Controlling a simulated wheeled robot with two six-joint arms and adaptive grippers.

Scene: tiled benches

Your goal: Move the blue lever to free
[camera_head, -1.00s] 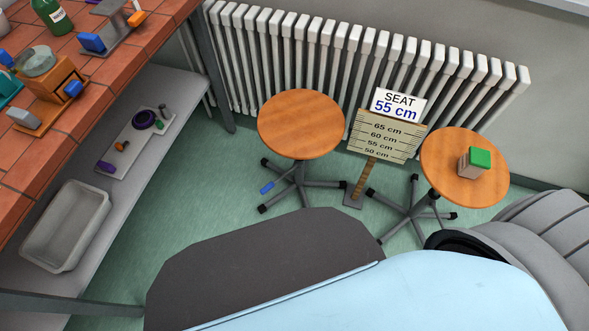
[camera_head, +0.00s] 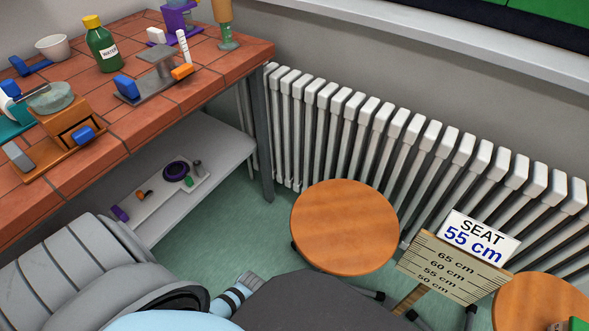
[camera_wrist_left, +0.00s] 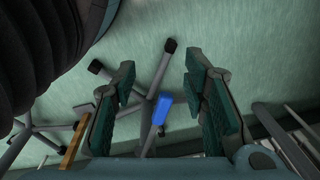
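The blue lever (camera_wrist_left: 161,108) shows in the left wrist view against the green floor, beside dark-tipped grey stool legs. My left gripper (camera_wrist_left: 158,72) is open, with its two dark green padded fingers apart. The lever appears between the fingers in the picture, farther off, and neither finger visibly grips it. In the head view the left stool's round wooden seat (camera_head: 345,227) is seen from above. Its lever is hidden there, and my left gripper is not visible. A sign reading "SEAT 55 cm" (camera_head: 477,235) stands above a height scale (camera_head: 455,267). My right gripper is not in view.
The second stool (camera_head: 540,302) is at the lower right with a green-topped block on it. A white radiator (camera_head: 400,140) runs behind the stools. A tiled bench (camera_head: 190,95) with several objects, and a shelf (camera_head: 215,150) below, stand at the left.

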